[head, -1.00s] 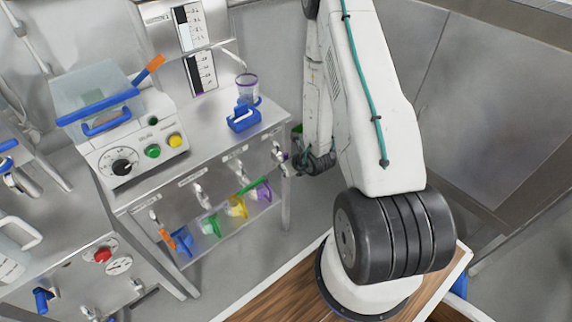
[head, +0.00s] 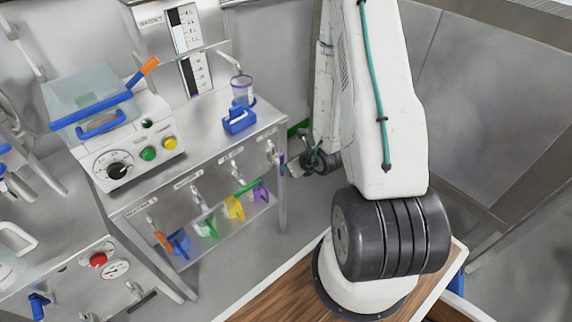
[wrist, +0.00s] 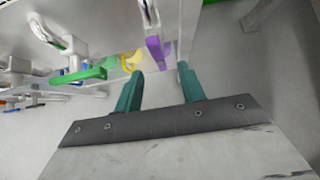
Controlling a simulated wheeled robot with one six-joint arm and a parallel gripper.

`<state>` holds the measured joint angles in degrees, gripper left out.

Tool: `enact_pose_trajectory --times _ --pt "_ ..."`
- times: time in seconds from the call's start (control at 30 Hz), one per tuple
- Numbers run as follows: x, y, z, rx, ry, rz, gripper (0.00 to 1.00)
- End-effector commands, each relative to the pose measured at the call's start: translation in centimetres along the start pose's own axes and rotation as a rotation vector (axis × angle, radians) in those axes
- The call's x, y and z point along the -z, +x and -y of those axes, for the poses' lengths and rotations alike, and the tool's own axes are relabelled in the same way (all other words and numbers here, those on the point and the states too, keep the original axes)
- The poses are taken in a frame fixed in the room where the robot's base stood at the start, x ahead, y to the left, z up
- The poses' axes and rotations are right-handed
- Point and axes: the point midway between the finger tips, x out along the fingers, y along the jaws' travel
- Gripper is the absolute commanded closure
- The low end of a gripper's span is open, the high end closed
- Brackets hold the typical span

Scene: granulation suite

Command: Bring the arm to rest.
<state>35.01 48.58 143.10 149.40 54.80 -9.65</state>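My gripper shows in the wrist view (wrist: 160,82) with its two green fingers apart and nothing between them. The fingers are hard to make out there.
The steel bench (head: 205,150) carries a control box (head: 125,160), a clear blue-trimmed bin (head: 85,100) and a cup in a blue holder (head: 240,120). Grey floor is open right of the bench.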

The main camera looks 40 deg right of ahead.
Motion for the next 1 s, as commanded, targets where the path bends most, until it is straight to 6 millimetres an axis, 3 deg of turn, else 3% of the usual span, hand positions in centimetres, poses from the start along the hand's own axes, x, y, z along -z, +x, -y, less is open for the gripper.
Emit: enact_pose_trajectory --times 0.17,0.73,0.9,1.0 --pt "0.0 -0.9 0.0 0.0 0.0 0.0 0.6" --pt "-0.2 -0.8 -0.3 -0.014 0.0 0.009 0.6" --pt "-1.2 -1.3 -3.5 -0.169 -0.088 0.063 0.6" --pt "-3.8 -2.8 -6.4 -0.321 -0.216 0.145 0.6"
